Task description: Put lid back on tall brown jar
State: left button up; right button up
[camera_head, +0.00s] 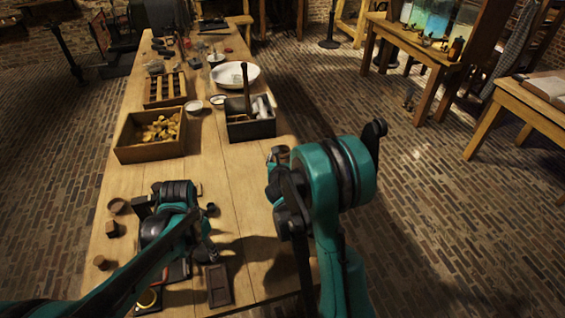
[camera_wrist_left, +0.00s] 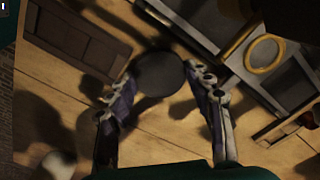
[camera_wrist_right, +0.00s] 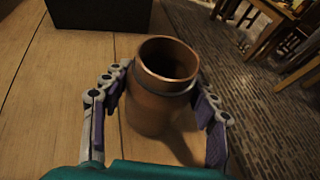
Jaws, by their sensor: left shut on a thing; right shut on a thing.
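The tall brown jar (camera_wrist_right: 160,108) stands upright and open, its mouth bare, on the table in the right wrist view. My right gripper (camera_wrist_right: 160,88) is shut on its sides, one finger on each side. In the head view only part of the jar's top (camera_head: 281,151) shows behind my right arm. The dark round lid (camera_wrist_left: 159,73) is between the fingertips of my left gripper (camera_wrist_left: 160,84), which is shut on it. The lid's height over the table is hard to tell. In the head view my left gripper (camera_head: 204,246) is over the near table, left of the jar.
A flat brown box (camera_head: 219,285) and a yellow ring (camera_head: 147,298) lie near my left gripper. Small brown pieces (camera_head: 112,229) line the left edge. A wooden box (camera_head: 150,150) and a dark crate (camera_head: 250,129) stand farther back. Bare tabletop (camera_head: 235,175) lies between.

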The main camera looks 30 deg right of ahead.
aim_at(283, 146)
jog(key=shift+r, duration=0.1)
pick_arm(q)
jog(key=shift+r+p, duration=0.4)
jog(key=shift+p, duration=0.05)
pick_arm(e)
jog(key=shift+r, duration=0.6)
pick_arm(q)
jog(key=shift+r+p, duration=0.8)
pick_arm(e)
notch_tip(283, 146, up, 3)
jog(key=shift+f, duration=0.15)
pick_arm(q)
notch_tip(283, 146, up, 4)
jog(key=p, duration=0.4)
jog(key=shift+r, duration=0.2)
pick_arm(e)
jog(key=s+d+r, duration=0.6)
jog(key=d+r, duration=0.1)
jog(key=d, duration=0.3)
jog(key=shift+s, duration=0.1)
jog(key=o, duration=0.5)
jog(key=c, duration=0.7)
jog(key=shift+a+f, duration=0.1)
jog(key=shift+c, duration=0.2)
